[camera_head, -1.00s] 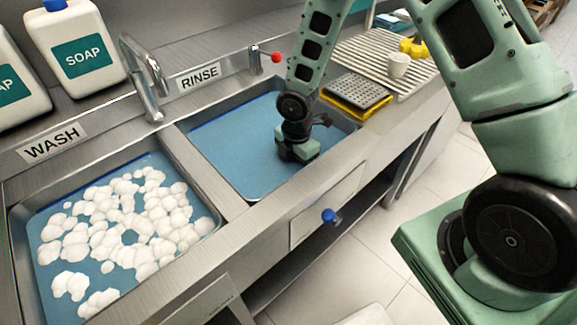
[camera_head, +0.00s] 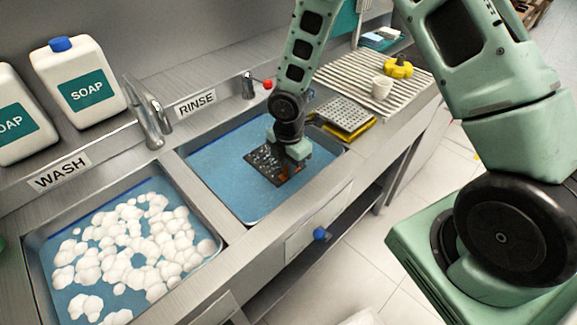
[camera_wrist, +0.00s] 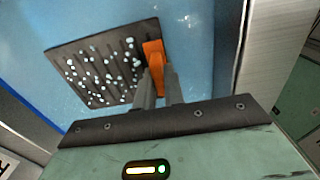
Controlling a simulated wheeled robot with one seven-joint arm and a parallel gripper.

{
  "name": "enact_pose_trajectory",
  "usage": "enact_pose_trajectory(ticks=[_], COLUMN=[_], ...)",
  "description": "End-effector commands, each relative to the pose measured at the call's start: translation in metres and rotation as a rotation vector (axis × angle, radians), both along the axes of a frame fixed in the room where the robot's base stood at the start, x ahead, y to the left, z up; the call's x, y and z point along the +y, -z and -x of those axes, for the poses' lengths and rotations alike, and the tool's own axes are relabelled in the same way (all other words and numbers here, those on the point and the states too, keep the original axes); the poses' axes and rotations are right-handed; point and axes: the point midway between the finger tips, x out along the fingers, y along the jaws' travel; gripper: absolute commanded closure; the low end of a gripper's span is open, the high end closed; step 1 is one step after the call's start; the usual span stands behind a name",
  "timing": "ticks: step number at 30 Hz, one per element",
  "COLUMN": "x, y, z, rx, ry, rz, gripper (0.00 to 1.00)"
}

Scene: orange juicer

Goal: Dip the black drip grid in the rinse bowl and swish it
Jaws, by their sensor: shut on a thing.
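The black drip grid (camera_head: 264,158) is at the rinse bowl (camera_head: 215,160), with whitish droplets or specks on its slotted face. In the wrist view the grid (camera_wrist: 90,68) lies flat-looking against the blue water, with an orange tab (camera_wrist: 154,65) at one edge. My gripper (camera_head: 290,170) is shut on this orange tab; its grey fingers (camera_wrist: 158,78) show on either side of it in the wrist view. The grid shows whole at or just above the water; I cannot tell if it touches. My arm hides part of the bowl's far right.
The wash basin (camera_head: 35,245) with white foam (camera_head: 140,240) is at left. Soap bottles (camera_head: 85,85) and a tap (camera_head: 150,115) stand behind.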

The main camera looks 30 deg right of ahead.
Motion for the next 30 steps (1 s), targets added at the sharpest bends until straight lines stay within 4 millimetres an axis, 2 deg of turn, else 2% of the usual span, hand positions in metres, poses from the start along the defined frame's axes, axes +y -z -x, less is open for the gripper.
enact_pose_trajectory(ticks=[1, 16, 30], x=[0.000, 0.000, 0.000], y=[-0.014, -0.079, -0.080], z=[0.000, 0.000, 0.000], rx=[0.000, -0.001, 0.000], ry=[0.000, 0.000, 0.000], rz=[0.000, 0.000, 0.000], gripper=[1.00, 1.00, 1.00])
